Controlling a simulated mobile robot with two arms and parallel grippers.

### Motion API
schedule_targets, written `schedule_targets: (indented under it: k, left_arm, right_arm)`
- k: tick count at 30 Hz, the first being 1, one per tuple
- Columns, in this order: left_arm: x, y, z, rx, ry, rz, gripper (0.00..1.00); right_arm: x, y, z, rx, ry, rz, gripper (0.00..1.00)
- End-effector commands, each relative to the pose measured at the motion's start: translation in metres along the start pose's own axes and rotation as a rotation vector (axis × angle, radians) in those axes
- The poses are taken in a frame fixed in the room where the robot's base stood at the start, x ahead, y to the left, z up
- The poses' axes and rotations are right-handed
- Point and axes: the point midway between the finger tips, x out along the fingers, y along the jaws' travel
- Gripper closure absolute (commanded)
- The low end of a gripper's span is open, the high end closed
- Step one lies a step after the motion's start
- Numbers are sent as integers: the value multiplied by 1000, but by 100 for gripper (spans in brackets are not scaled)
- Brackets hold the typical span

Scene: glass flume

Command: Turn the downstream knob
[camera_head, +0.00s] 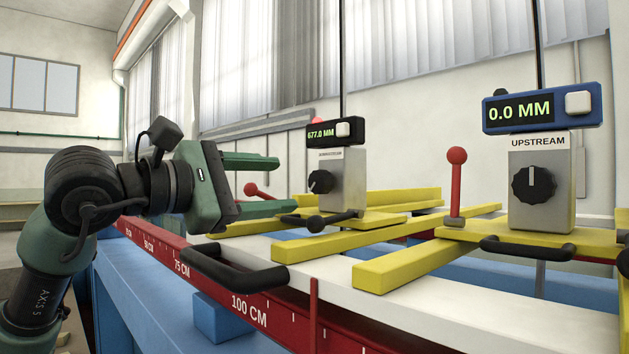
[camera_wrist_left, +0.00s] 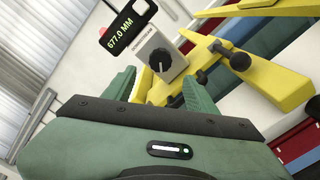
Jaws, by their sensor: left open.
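The downstream knob (camera_head: 320,181) is a black dial with a white mark on a grey box (camera_head: 347,185) with a small label. The box stands on a yellow carriage. My left gripper (camera_head: 286,184) is open, its two green fingers pointing at the knob from the left, with a small apparent gap. In the left wrist view the knob (camera_wrist_left: 160,59) lies beyond and between the spread fingertips (camera_wrist_left: 159,76), and nothing is held. A display (camera_head: 335,131) above the box reads 677.0 MM. My right gripper is not in view.
The upstream box (camera_head: 541,185) with its own black knob stands at the right, under a display (camera_head: 542,107) reading 0.0 MM. Red ball-topped levers (camera_head: 456,184), yellow bars (camera_head: 410,266) and a black handle (camera_head: 237,273) lie around. A red scale rail (camera_head: 250,306) runs along the front.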

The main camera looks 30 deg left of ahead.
Motion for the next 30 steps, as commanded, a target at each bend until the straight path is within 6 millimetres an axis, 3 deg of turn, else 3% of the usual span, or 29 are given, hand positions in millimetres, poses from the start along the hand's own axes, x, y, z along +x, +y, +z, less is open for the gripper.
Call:
schedule_targets:
  k: [17, 20, 30]
  left_arm:
    - [0, 1, 0, -28, 0, 0, 43]
    - [2, 2, 2, -156, 0, 0, 43]
    - [8, 7, 3, -895, 1, 1, 43]
  right_arm:
    - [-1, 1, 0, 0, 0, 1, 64]
    - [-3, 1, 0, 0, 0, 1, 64]
    - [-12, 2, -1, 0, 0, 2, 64]
